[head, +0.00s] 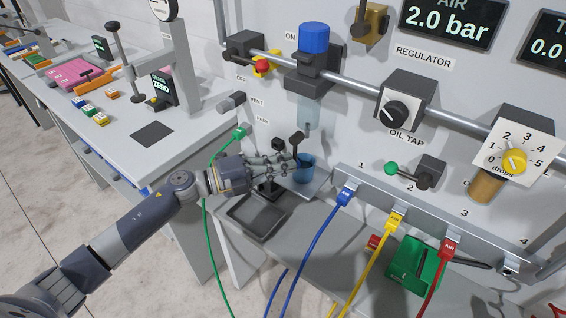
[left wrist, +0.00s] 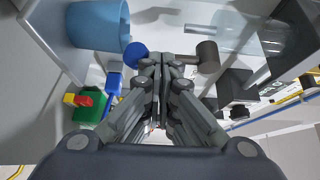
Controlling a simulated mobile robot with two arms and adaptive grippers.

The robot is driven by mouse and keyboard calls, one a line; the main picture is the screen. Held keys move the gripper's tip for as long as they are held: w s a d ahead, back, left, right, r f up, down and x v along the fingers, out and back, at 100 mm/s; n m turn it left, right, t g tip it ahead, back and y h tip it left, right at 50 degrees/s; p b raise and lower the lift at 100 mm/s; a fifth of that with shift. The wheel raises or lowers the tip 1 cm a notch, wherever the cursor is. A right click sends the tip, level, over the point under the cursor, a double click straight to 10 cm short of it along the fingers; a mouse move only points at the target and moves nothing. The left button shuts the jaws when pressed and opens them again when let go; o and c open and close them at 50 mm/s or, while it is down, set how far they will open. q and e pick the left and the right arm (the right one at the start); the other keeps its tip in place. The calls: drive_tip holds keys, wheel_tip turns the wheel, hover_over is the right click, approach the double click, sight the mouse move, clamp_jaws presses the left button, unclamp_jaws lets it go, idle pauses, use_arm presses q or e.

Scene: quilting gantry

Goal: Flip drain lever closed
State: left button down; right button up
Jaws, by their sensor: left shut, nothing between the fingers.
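My left gripper (head: 287,160) is shut and empty beside the small dark lever-like part (head: 297,141) under the clear bowl (head: 308,112). I take this part for the drain lever, but its setting is hard to read. In the left wrist view the shut fingertips (left wrist: 164,60) lie between a blue ball (left wrist: 135,53) and a dark brown cylinder (left wrist: 207,57). I cannot tell whether they touch either one. A blue cup (head: 306,170) stands just beyond the fingers, and it also shows in the left wrist view (left wrist: 98,25). My right gripper is out of view.
A grey tray (head: 240,228) lies under the gripper. Blue (head: 346,195), yellow (head: 394,217) and red (head: 448,247) hose plugs hang along the rail at the right. A green holder (head: 408,262) stands below.

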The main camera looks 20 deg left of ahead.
use_arm(q)
drive_tip(key=shift+s+d+n+h+b, duration=0.1)
drive_tip(key=shift+d+n+h+b, duration=0.2)
drive_tip(key=shift+n+b, duration=0.25)
